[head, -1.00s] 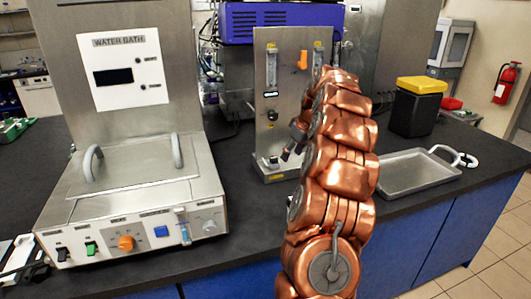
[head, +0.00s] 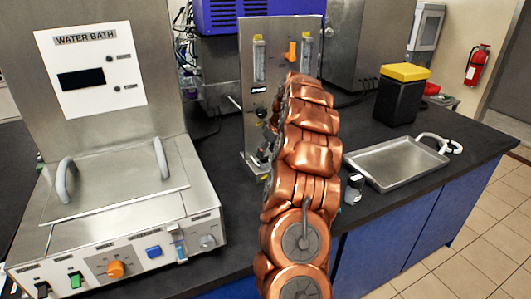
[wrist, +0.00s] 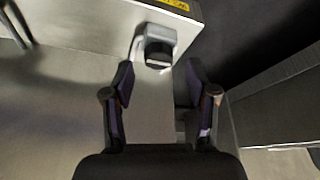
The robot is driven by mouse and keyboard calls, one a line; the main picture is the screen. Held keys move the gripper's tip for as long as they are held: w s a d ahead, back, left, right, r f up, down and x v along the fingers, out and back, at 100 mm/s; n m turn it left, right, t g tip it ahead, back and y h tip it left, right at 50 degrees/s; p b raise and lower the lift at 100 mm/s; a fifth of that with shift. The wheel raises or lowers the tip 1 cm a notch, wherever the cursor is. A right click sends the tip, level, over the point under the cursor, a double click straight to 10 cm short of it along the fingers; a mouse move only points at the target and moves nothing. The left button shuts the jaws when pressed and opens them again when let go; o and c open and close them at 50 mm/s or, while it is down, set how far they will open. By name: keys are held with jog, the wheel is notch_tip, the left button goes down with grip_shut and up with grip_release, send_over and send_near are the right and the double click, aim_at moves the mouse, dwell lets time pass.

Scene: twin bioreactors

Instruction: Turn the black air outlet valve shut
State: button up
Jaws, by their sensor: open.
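A small black knob (head: 261,113), apparently the black air outlet valve, is on the front of an upright metal panel (head: 250,135) in the head view. My gripper is mostly hidden behind my copper arm there, close to the panel's lower part. In the wrist view my gripper (wrist: 159,73) is open, with nothing between its two dark fingers. A grey fitting with a dark face (wrist: 158,51) lies just beyond the fingertips, roughly centred between them, beside a yellow label. I cannot tell whether this fitting is the black valve. No contact is visible.
The panel also carries an orange valve (head: 292,50) and two flow meters. A water bath (head: 120,210) stands on the left. A metal tray (head: 398,163) and a black bin with a yellow lid (head: 402,95) are on the right.

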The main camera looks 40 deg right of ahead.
jog(key=shift+x, duration=1.15)
jog(key=shift+d, duration=0.1)
jog(key=shift+c, duration=0.4)
grip_shut()
